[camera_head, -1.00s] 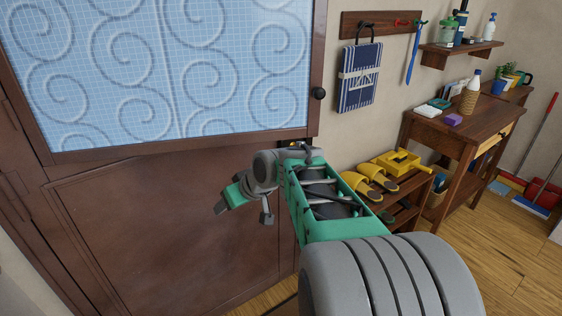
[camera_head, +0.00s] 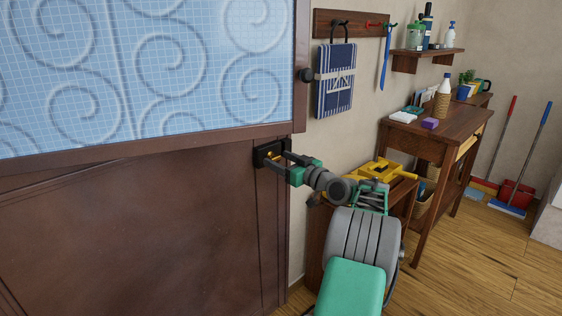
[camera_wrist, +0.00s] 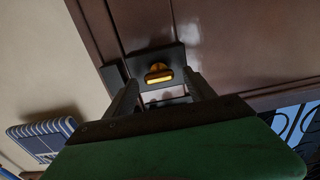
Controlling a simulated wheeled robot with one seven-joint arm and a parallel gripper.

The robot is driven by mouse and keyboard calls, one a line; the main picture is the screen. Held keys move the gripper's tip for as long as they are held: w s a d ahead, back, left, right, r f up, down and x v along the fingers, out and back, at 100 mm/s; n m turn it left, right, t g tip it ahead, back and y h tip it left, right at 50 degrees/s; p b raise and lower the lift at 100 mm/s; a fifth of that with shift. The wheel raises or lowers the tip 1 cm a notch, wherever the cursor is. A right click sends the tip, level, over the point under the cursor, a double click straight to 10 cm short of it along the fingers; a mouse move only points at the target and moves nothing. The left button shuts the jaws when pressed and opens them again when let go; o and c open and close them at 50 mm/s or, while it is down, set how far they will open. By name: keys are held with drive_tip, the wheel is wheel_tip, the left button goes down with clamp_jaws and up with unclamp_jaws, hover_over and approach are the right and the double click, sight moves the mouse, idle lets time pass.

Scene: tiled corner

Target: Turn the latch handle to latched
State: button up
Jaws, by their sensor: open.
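The latch handle (camera_wrist: 158,74) is a small yellow, brass-like piece on a dark plate (camera_wrist: 172,55) fixed to the brown door. In the wrist view its bar lies roughly crosswise in the picture. In the head view the latch plate (camera_head: 262,148) sits at the door's right edge, just below the blue panel, partly hidden by my fingers. My gripper (camera_head: 277,163) is open, with its two dark fingers pointing at the latch. In the wrist view the fingers (camera_wrist: 162,90) stand to either side of the handle, slightly short of it. I cannot tell whether they touch the plate.
The brown door (camera_head: 130,235) with its blue patterned panel (camera_head: 150,70) fills the left. A black knob (camera_head: 306,75) is above the latch.

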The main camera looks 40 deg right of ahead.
drive_tip(key=shift+w, duration=0.1)
drive_tip(key=shift+d, duration=0.1)
drive_tip(key=c, duration=1.4)
